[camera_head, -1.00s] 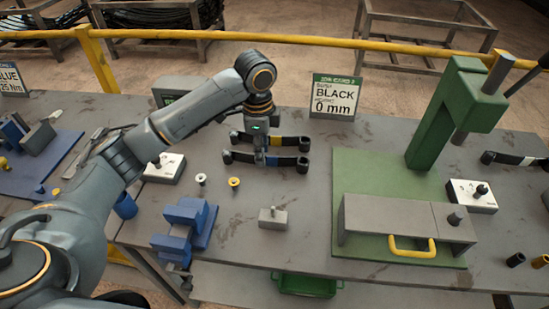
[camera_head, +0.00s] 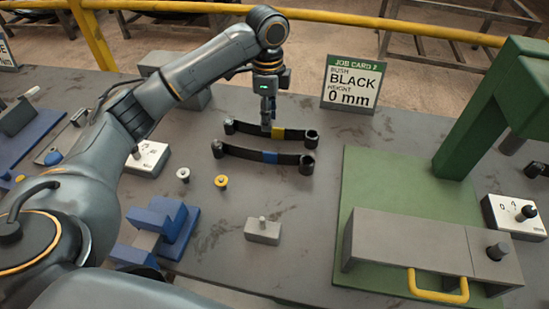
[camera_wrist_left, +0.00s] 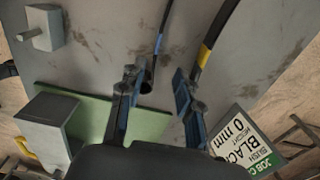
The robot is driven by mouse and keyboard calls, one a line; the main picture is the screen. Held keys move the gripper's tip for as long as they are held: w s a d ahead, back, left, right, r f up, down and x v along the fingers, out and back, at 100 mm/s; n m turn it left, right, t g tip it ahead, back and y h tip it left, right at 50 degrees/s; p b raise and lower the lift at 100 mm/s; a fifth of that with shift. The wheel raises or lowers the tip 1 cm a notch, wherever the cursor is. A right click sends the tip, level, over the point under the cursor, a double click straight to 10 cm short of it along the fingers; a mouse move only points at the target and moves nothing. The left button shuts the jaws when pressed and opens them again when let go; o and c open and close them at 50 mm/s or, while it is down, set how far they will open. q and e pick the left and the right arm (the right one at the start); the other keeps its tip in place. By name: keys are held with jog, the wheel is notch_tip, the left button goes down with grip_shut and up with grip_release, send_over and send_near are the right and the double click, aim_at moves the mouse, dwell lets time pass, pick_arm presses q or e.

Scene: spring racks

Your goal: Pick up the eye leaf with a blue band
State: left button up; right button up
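The eye leaf with a blue band (camera_head: 270,157) is a dark curved strip with rolled eyes, lying on the grey bench. Behind it lies a similar leaf with a yellow band (camera_head: 278,132). My left gripper (camera_head: 268,126) points down over the yellow-banded leaf and overlaps it in the head view. In the left wrist view the gripper (camera_wrist_left: 156,76) is open and empty. There the blue-banded leaf (camera_wrist_left: 160,40) has its eye seen between the fingers, nearer the left one; the yellow-banded leaf (camera_wrist_left: 207,52) is right of the right finger. Finger height above the bench is unclear. My right gripper is out of view.
A green press (camera_head: 480,115) on a green plate with a grey block and yellow handle stands right. A job card (camera_head: 352,82) stands behind. A small grey block (camera_head: 263,231), blue vise (camera_head: 160,225) and two small bushings (camera_head: 221,181) lie in front.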

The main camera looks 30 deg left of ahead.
pick_arm(q)
jog(key=p, duration=0.1)
send_over(271, 153)
jog(key=f, duration=0.8)
jog(key=shift+a, duration=0.3)
jog(key=f, duration=0.1)
jog(key=f+p, duration=0.1)
jog(key=f, duration=0.2)
jog(key=shift+d+f, duration=0.25)
jog(key=shift+w+f, duration=0.1)
jog(key=shift+f, duration=0.35)
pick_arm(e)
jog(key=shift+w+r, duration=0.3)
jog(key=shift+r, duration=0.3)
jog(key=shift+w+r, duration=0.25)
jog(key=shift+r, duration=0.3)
pick_arm(q)
jog(key=shift+c, duration=0.4)
jog(key=shift+r, duration=0.1)
grip_shut()
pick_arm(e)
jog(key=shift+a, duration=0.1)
pick_arm(q)
jog(key=shift+w, duration=0.1)
